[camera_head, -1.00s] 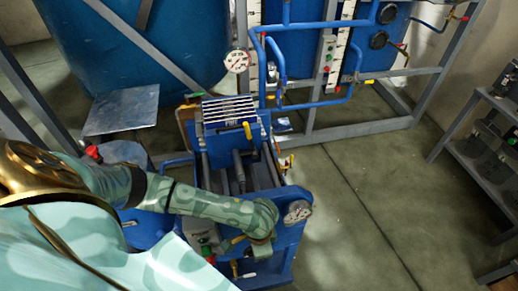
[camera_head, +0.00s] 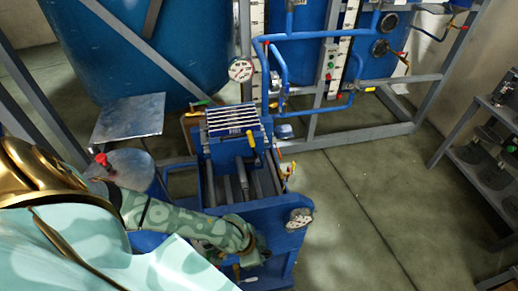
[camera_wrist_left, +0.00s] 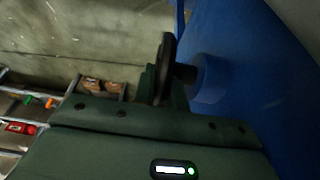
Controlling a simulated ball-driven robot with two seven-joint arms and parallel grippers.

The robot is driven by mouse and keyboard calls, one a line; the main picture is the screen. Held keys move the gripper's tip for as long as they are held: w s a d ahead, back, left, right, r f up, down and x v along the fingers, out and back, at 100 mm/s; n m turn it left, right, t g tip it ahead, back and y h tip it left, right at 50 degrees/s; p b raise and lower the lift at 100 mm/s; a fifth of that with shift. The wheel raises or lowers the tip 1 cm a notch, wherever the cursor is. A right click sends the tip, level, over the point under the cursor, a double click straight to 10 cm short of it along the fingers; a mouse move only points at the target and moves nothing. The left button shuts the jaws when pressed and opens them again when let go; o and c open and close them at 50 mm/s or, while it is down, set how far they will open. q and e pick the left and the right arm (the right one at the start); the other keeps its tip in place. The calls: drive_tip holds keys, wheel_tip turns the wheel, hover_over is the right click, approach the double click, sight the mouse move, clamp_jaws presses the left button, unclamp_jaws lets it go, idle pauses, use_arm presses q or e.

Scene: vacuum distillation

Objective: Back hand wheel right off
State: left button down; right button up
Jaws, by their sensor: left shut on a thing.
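The blue machine (camera_head: 280,215) stands on the floor in the middle of the head view. My left arm reaches across its front, and my left gripper (camera_head: 260,256) is low at that front, its fingertips mostly hidden by the wrist. In the left wrist view, a dark hand wheel (camera_wrist_left: 166,62) shows nearly edge-on, on a short dark stem from a blue boss (camera_wrist_left: 208,78). My left gripper (camera_wrist_left: 162,88) is shut on the wheel's near rim; the exact contact is dark. My right gripper is out of view.
A pale round fitting (camera_head: 299,218) sits at the machine's front right corner. A grey plate (camera_head: 128,118) and a round grey lid (camera_head: 130,166) are at the left. Blue pipes and a grey frame (camera_head: 360,132) stand behind.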

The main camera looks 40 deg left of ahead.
use_arm(q)
drive_tip(key=c, duration=1.4)
unclamp_jaws()
drive_tip(key=shift+c, duration=0.2)
drive_tip(key=p+v, duration=0.6)
drive_tip(key=v, duration=1)
drive_tip(key=shift+s+r, duration=0.1)
drive_tip(key=shift+r, duration=0.05)
